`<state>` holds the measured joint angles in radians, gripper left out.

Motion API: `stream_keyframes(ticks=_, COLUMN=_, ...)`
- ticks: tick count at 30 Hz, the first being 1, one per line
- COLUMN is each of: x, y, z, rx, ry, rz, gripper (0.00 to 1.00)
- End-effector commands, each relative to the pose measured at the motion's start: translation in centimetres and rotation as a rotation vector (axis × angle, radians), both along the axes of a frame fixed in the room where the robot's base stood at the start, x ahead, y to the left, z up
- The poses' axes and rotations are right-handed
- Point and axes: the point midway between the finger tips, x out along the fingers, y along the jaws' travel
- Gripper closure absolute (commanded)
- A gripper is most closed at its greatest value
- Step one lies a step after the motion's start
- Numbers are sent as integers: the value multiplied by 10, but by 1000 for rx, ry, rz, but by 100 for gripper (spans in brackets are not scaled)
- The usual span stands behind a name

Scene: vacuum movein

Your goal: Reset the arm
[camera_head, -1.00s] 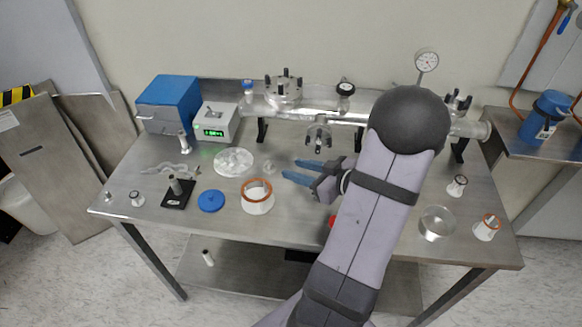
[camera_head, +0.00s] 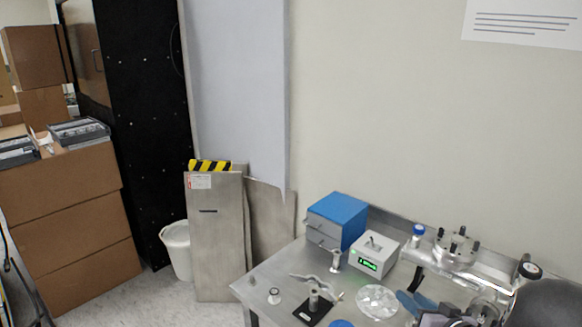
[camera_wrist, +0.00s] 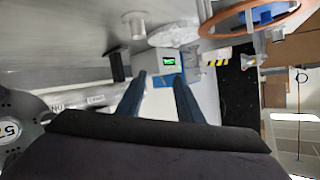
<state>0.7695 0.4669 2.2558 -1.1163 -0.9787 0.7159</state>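My gripper (camera_head: 416,304) shows at the lower right of the head view, over the steel table (camera_head: 262,286), with its blue fingers apart. In the wrist view my gripper (camera_wrist: 158,88) has two blue fingers spread apart with nothing between them. The dark wrist housing fills the bottom of that view.
A blue drawer box (camera_head: 337,219), a white meter with a green display (camera_head: 378,256) and a flanged metal chamber (camera_head: 455,248) stand along the table's back. A black-based stand (camera_head: 313,304) and clear disc (camera_head: 377,301) lie nearer. Cardboard boxes (camera_head: 65,220) stand left, beyond a white bin (camera_head: 177,250).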

Motion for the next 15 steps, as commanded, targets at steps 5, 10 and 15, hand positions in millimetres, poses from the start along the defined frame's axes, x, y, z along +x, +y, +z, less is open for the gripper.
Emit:
stream_keyframes(ticks=5, x=62, y=67, z=19, rx=247, ry=13, rz=-92, gripper=67)
stream_keyframes(ticks=10, x=100, y=145, z=34, rx=528, ry=49, rz=-183, gripper=67)
stream_keyframes(ticks=15, x=114, y=230, z=43, rx=817, ry=120, rz=-264, gripper=67)
